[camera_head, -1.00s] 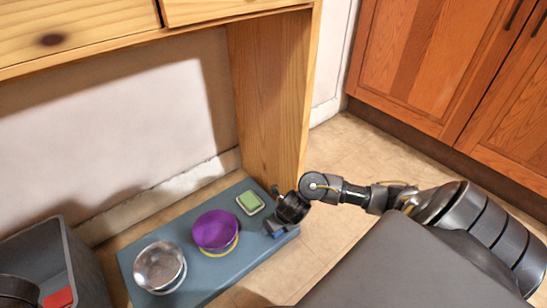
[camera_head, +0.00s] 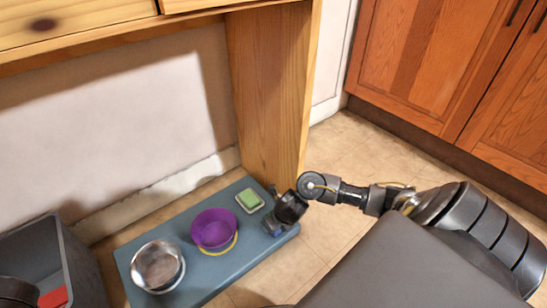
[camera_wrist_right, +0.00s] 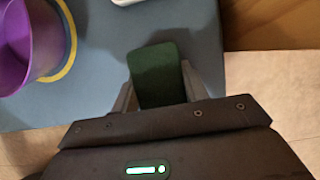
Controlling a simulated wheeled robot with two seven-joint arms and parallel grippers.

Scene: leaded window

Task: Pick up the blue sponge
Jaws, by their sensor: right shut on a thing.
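The sponge (camera_wrist_right: 158,76) is between the two fingers of my right gripper (camera_wrist_right: 157,95) in the right wrist view, where its upper face looks dark green. My right gripper is shut on the sponge, with a finger on each side. I cannot tell whether the sponge touches the board. My left gripper is not in view.
A green block on a pale dish (camera_head: 249,201) lies close by the right gripper. A purple bowl (camera_head: 213,229) with a yellow ring and a metal bowl (camera_head: 158,267) stand left. A grey bin (camera_head: 85,265) holds a red thing (camera_head: 53,298). A wooden side panel (camera_head: 270,100) rises behind.

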